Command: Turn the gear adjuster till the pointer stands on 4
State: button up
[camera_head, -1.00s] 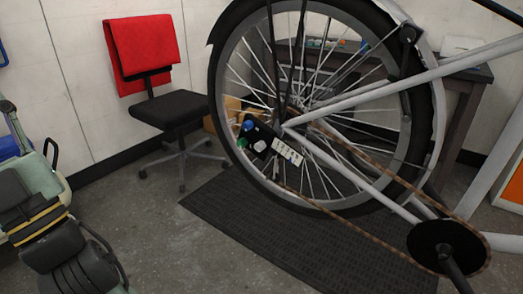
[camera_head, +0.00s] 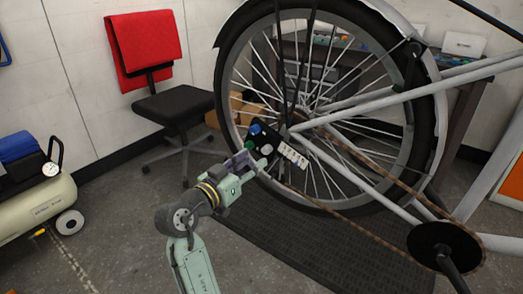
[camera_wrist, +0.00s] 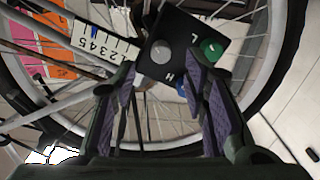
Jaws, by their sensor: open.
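A black control panel (camera_head: 265,135) is mounted at the bike's rear wheel hub; it also shows in the wrist view (camera_wrist: 186,30). It carries a grey knob (camera_wrist: 162,52), a green knob (camera_wrist: 210,47) and a blue knob (camera_head: 254,129), the blue one mostly hidden behind a finger in the wrist view. The letters H and L are printed on it. A white number scale (camera_wrist: 100,42) sits beside the panel; I cannot make out where its pointer stands. My gripper (camera_head: 255,160) is open just in front of the panel, its fingers (camera_wrist: 163,80) apart, with nothing visibly held.
The bike's wheel (camera_head: 229,75), frame tubes, chain and crank (camera_head: 440,246) lie close around and right of the panel. A chair (camera_head: 175,105) stands behind left. A tank compressor (camera_head: 40,205) is at far left. A dark mat (camera_head: 300,245) lies below.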

aim_at(264, 151)
jog(key=x, duration=0.5)
jog(key=shift+w+d+p, duration=0.25)
jog(key=shift+w+p, duration=0.1)
jog(key=shift+p, duration=0.05)
jog(key=shift+c, duration=0.2)
grip_shut()
